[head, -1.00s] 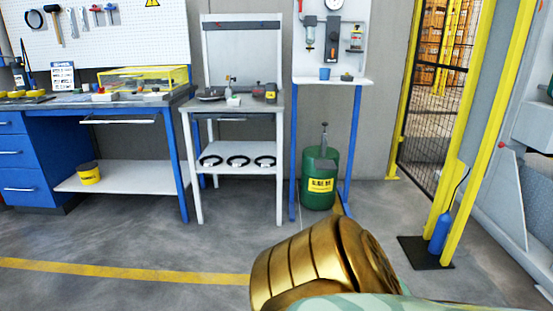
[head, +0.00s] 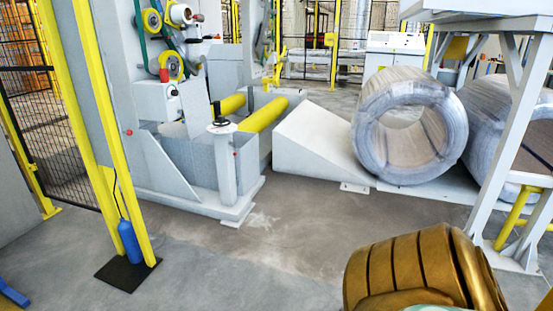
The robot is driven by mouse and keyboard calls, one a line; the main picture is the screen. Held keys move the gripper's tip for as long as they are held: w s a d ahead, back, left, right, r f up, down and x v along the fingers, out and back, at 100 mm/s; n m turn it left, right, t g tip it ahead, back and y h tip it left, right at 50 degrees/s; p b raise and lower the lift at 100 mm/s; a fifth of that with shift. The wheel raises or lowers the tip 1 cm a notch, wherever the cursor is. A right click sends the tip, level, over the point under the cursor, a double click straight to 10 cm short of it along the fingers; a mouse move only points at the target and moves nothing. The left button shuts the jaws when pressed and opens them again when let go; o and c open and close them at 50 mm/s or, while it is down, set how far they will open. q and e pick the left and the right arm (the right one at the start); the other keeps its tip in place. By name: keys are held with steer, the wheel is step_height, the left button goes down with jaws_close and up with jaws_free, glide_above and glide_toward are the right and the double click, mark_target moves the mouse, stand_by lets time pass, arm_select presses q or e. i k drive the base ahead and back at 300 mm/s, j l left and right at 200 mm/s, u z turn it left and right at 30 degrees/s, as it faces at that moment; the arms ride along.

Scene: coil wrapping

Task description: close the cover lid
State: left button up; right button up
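I cannot make out a cover lid in the head view now. A coil wrapping machine (head: 205,165) with yellow rollers (head: 265,114) stands at the centre left. Neither of my grippers shows. Only a gold, ribbed part of my own body is at the bottom right, and it hides the floor behind it.
Wrapped coils (head: 408,125) lie at the right, beside a pale ramp (head: 318,145). A white steel frame (head: 515,150) stands at the right edge. A yellow post (head: 105,150) and a blue bottle (head: 129,241) are at the left. The middle floor is clear.

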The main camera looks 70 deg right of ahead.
mark_target(195, 99)
steer(key=z, duration=1.65)
